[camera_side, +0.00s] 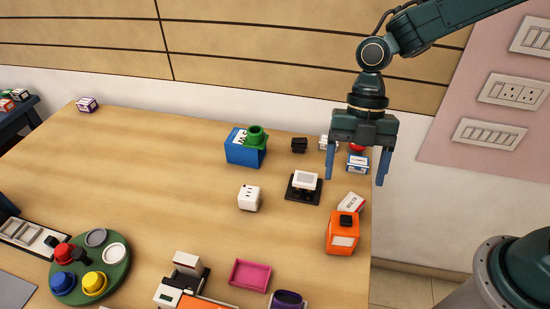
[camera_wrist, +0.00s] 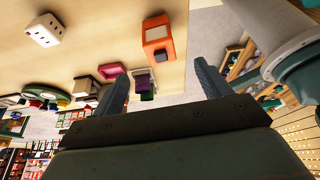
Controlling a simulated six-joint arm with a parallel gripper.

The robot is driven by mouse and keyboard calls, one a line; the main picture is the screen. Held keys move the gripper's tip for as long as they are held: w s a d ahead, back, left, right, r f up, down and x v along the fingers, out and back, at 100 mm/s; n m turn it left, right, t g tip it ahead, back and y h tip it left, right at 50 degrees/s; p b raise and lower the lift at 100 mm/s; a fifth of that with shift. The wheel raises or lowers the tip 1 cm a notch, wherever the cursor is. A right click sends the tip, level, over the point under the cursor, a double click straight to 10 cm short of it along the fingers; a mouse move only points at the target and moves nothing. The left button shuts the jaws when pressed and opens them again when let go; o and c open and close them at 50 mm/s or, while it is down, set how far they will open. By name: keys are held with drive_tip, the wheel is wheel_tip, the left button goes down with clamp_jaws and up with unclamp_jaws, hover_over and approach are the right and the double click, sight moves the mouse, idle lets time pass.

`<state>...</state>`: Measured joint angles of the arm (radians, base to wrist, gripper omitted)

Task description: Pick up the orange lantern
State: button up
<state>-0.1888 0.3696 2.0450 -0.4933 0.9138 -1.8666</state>
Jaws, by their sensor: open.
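The orange lantern (camera_side: 341,235) stands near the right edge of the wooden table in the side view. It is a boxy orange body with a pale panel and a small black top. In the wrist view the orange lantern (camera_wrist: 157,40) shows at upper middle, beyond my fingertips. My gripper (camera_side: 356,180) is open and empty, its blue fingers pointing down. It is above the back right part of the table, higher and farther back than the lantern. The open fingers also show in the wrist view (camera_wrist: 164,82), with nothing between them touching.
A pink tray (camera_side: 250,275) is front left. The table's right edge is close by.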

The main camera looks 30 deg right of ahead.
sight(345, 218)
drive_tip(key=shift+a+f, duration=0.15)
drive_tip(key=shift+f, duration=0.05)
drive_tip(key=shift+f, duration=0.1)
drive_tip(key=shift+x, duration=4.2)
drive_tip(key=shift+x, duration=2.6)
drive_tip(key=shift+c, duration=0.5)
drive_tip(key=c, duration=1.3)
